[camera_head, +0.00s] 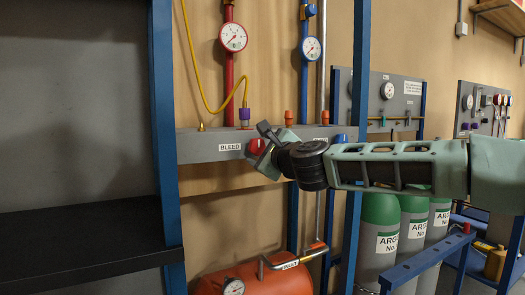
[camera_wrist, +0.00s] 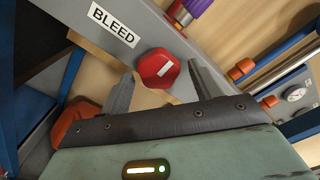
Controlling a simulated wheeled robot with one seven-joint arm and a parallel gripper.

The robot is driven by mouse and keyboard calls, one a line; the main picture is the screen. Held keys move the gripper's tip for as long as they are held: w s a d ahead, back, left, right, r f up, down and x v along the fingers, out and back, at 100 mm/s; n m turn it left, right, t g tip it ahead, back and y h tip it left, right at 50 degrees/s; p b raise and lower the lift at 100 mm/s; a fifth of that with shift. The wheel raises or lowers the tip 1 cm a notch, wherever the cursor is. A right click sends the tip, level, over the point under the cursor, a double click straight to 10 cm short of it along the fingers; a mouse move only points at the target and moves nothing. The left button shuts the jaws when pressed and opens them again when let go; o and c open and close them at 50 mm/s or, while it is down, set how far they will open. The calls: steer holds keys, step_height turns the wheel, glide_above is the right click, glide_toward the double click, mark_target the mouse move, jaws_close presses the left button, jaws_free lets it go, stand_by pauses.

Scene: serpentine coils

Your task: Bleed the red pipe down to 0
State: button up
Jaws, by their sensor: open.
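The red pipe (camera_head: 229,85) runs down the wall into the grey beam, with a round white gauge (camera_head: 233,37) on it. The gauge needle is too small to read exactly. The red bleed knob (camera_head: 256,147) sits on the beam's face, right of the BLEED label (camera_head: 230,147). In the wrist view the knob (camera_wrist: 158,68) shows a white bar mark and lies just ahead of my gripper (camera_wrist: 163,78), between the lines of its two fingers. My gripper is open, and no contact with the knob can be made out.
A blue pipe with its own gauge (camera_head: 311,48) stands right of the red one. A yellow hose (camera_head: 197,80) hangs left of the red pipe. Blue uprights (camera_head: 165,130) flank the beam. An orange tank (camera_head: 255,275) lies below, with green-topped cylinders (camera_head: 381,210) at right.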

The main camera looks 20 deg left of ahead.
steer(key=b+v, duration=0.3)
steer(key=v, duration=1.4)
steer(key=shift+s+b, duration=0.2)
steer(key=shift+b, duration=0.15)
steer(key=shift+d, duration=0.1)
steer(key=s+f+n+g+h, duration=0.3)
steer(key=s+f+n+g, duration=0.4)
steer(key=s+f+n, duration=0.75)
steer(key=s+d+f+n+g+h, duration=0.2)
steer(key=s+d+f+h, duration=0.2)
steer(key=d+f, duration=0.4)
steer(key=s+d+f+n+g+h+p, duration=0.1)
steer(key=s+d+f+n+h, duration=0.3)
steer(key=d, duration=0.6)
steer(key=s+d+n+g+h, duration=0.25)
steer(key=s+d, duration=0.35)
steer(key=d, duration=0.5)
step_height(320, 180, up, 15)
steer(key=p, duration=1.5)
steer(key=shift+a+t, duration=0.45)
